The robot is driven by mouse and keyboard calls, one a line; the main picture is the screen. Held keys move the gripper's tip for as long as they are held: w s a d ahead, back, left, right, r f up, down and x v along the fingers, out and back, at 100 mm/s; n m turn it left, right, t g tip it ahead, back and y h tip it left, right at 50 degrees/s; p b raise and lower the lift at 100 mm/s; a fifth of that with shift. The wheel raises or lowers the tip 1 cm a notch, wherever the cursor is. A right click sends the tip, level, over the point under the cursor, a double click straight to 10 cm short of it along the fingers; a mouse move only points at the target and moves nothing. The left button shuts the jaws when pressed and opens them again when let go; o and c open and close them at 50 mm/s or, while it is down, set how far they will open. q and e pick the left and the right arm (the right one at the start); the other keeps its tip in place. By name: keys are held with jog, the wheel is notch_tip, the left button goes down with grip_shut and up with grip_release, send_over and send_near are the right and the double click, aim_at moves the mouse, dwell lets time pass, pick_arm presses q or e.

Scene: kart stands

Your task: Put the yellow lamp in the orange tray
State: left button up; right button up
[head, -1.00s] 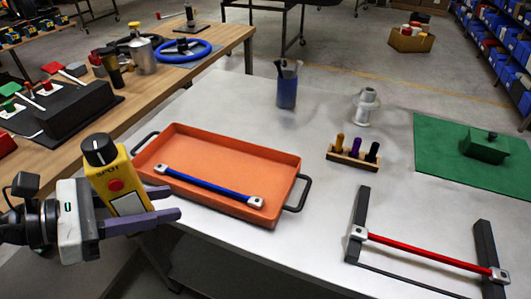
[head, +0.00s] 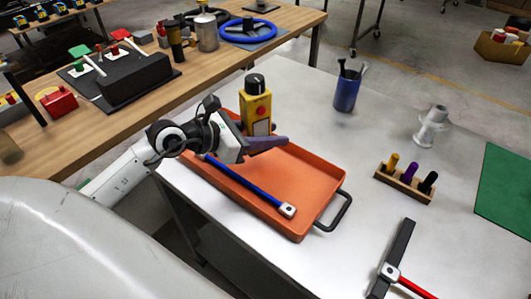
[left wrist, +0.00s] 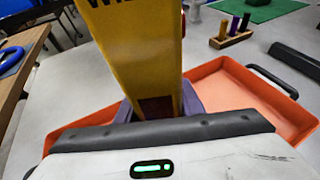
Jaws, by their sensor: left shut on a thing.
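The yellow lamp (head: 257,107) is a boxy yellow body with a black knob on top and a red button on its front. My left gripper (head: 262,141) is shut on it and holds it upright over the far left part of the orange tray (head: 322,172). The lamp also fills the middle of the left wrist view (left wrist: 140,50), between purple-grey fingers (left wrist: 160,105). Its lower end is hidden by the fingers, so I cannot tell if it touches the tray. A blue bar (head: 250,183) with pale ends lies in the tray. My right gripper is not in view.
A blue cup (head: 346,92) with tools, a white spool-like part (head: 432,126) and a wooden rack (head: 404,184) with coloured pegs stand right of the tray. A wooden bench (head: 140,105) runs behind.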

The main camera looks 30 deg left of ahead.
pick_arm(q)
jog(key=shift+f+b, duration=0.3)
jog(key=shift+f, duration=2.5)
jog(key=shift+f, duration=0.15)
jog(key=o, duration=1)
jog(key=shift+f, duration=0.1)
jog(key=shift+o, duration=0.3)
jog(key=shift+r, duration=0.2)
jog(key=b+v, duration=0.1)
jog(key=v, duration=1.1)
